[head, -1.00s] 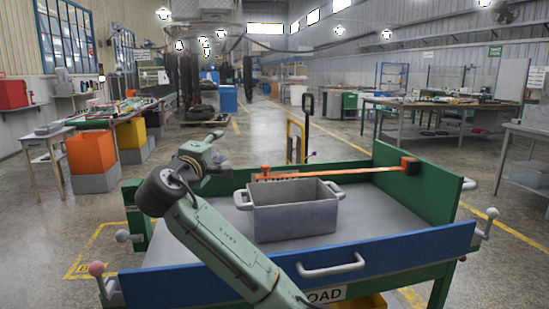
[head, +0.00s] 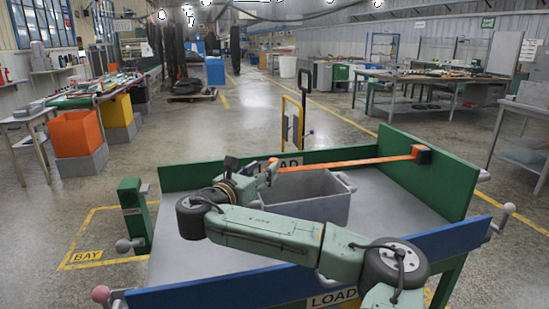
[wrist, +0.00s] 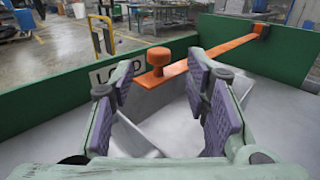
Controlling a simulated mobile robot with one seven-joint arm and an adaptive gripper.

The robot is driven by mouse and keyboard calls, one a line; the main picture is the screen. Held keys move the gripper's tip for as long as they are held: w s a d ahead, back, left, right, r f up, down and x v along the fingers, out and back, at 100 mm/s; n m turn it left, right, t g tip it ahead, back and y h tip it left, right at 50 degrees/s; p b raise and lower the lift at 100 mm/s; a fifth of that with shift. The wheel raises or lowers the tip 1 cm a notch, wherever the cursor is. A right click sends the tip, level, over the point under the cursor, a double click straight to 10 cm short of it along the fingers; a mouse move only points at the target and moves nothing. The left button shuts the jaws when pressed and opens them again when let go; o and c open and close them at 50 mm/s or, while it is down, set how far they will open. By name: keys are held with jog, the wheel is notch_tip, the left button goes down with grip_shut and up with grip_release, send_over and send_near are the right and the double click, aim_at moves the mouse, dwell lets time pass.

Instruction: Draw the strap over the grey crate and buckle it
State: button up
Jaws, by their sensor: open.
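The grey crate (head: 318,212) stands on the cart bed, partly hidden behind my arm. The orange strap (head: 345,162) runs straight from a black block (head: 421,154) on the right green wall, along behind the crate, to its free end near my gripper (head: 262,175). In the wrist view, the strap (wrist: 205,62) ends in an orange plate with an upright orange knob (wrist: 158,56). My gripper (wrist: 160,80) is open, its purple-padded fingers on either side of the view, with the knob ahead between them. I cannot tell whether they touch it. I cannot make out the buckle for certain.
A short green post (head: 133,215) stands at the cart's left side. A green back wall (head: 205,177) with a LOAD sign, a green right wall (head: 445,185) and a blue front rail (head: 220,290) edge the cart. The bed (head: 390,205) right of the crate is clear.

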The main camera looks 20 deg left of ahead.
aim_at(274, 159)
jog(key=w, duration=0.2)
jog(key=w+p, duration=0.1)
jog(key=w, duration=0.1)
jog(key=w+d, duration=0.1)
jog(key=w, duration=0.2)
jog(key=shift+d+p, duration=0.1)
jog(key=shift+p, duration=0.2)
jog(key=shift+s, duration=0.1)
jog(key=shift+c, duration=0.5)
grip_shut()
